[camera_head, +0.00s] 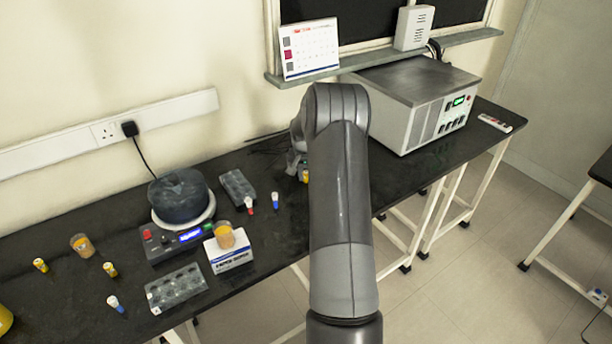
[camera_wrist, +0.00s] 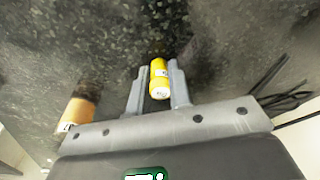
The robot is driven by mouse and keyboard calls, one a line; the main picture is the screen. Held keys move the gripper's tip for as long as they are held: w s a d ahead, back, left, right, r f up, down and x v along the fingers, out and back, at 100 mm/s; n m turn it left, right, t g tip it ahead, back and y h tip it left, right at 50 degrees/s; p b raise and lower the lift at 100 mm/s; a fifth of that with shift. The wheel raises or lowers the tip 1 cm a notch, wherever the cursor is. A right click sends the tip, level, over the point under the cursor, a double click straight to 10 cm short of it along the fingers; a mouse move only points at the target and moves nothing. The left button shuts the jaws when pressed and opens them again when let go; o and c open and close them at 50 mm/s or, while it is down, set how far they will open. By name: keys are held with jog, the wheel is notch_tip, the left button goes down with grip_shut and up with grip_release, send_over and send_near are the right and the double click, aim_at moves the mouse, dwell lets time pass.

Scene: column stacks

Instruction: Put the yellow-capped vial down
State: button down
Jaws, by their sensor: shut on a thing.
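The yellow-capped vial (camera_wrist: 159,79) is between the two fingers of my gripper (camera_wrist: 157,80) in the wrist view, with its pale round end toward the camera. My gripper is shut on it, above the dark speckled bench top; I cannot tell whether the vial touches the bench. In the head view my gripper (camera_head: 297,163) is near the wall side of the bench, largely hidden by my arm. A small yellow-orange patch shows beside it, and I cannot tell whether it is the held vial. Two other yellow-capped vials (camera_head: 40,265) (camera_head: 110,269) are at the left.
An orange-brown jar (camera_wrist: 78,112) is left of my gripper in the wrist view; black cables (camera_wrist: 272,90) lie at right. The head view shows a grey rack (camera_head: 237,186), a red-capped vial (camera_head: 249,205), a blue-capped vial (camera_head: 275,201) and a large instrument box (camera_head: 412,95).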

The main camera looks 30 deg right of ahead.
jog(key=shift+f, duration=0.2)
jog(key=c, duration=1.3)
grip_release()
jog(key=shift+r, duration=0.15)
notch_tip(320, 180, up, 12)
jog(key=s+a, duration=0.1)
jog(key=s+a+r+n+t, duration=0.1)
jog(key=s+a+r+n, duration=0.1)
jog(key=s+a+r, duration=0.55)
jog(key=s+a+r+n+t, duration=0.15)
jog(key=s+a+r, duration=0.35)
jog(key=a+r, duration=0.55)
jog(key=s+a+n, duration=0.1)
jog(key=s+a, duration=0.3)
jog(key=s, duration=0.3)
jog(key=s+a+n+t, duration=0.1)
jog(key=s+a+n, duration=0.1)
jog(key=s+a, duration=0.3)
jog(key=s+a+f+n+t+y, duration=0.1)
jog(key=s+a, duration=0.4)
jog(key=s, duration=0.5)
jog(key=shift+s+n, duration=0.25)
jog(key=shift+n, duration=0.5)
